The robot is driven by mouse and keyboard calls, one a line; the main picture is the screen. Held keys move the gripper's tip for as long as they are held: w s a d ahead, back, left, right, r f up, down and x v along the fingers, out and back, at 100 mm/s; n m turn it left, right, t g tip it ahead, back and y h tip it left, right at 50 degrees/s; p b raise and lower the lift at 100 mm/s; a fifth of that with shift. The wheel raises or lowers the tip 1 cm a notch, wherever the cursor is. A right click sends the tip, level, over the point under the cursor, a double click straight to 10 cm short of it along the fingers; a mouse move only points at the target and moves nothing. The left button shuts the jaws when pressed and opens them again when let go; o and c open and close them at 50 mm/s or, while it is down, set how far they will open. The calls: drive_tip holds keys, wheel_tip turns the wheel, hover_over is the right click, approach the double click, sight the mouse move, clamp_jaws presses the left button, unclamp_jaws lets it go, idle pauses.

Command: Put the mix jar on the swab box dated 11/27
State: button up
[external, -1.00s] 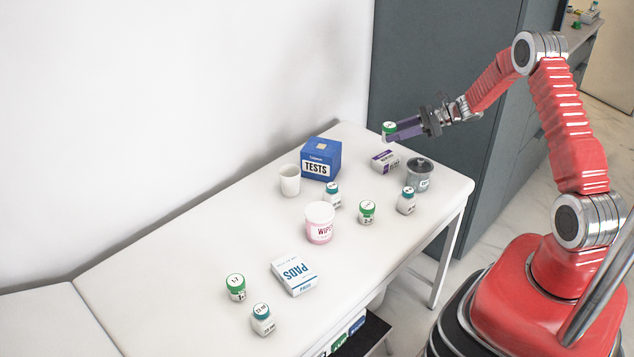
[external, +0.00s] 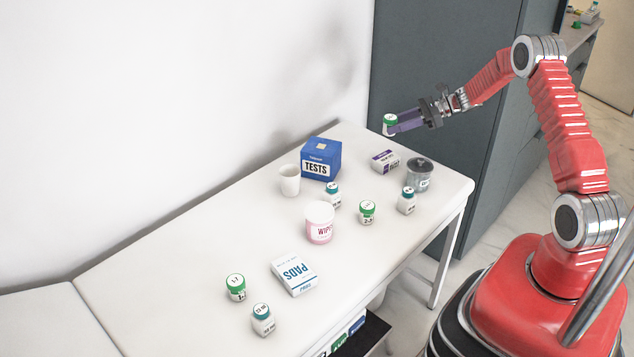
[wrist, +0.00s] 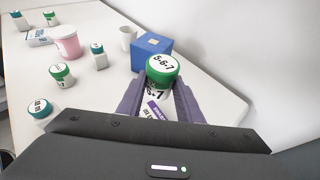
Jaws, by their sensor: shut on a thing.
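My gripper (external: 404,122) is shut on a white jar with a green lid (external: 390,125) and holds it in the air above the far end of the table. In the wrist view this box (wrist: 154,109) shows partly behind the jar and fingers. Its date is too small to read.
A blue TESTS box (external: 320,160), a white cup (external: 289,180) and a grey lidded tub (external: 419,176) stand near the white box. A pink WIPES tub (external: 319,224), a PADS box (external: 294,276) and several green- or teal-lidded jars stand farther along the white table (external: 180,250).

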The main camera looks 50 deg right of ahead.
hover_over(393, 157)
drive_tip(key=shift+w+a+f, duration=0.1)
drive_tip(key=shift+w+f, duration=0.05)
drive_tip(key=shift+f, duration=2.65)
drive_tip(key=shift+f, duration=0.1)
drive_tip(key=shift+f, duration=1.8)
drive_tip(key=shift+f, duration=0.1)
drive_tip(key=o, duration=1)
drive_tip(key=shift+o, duration=0.2)
drive_tip(key=shift+r, duration=0.2)
drive_tip(key=v, duration=1.2)
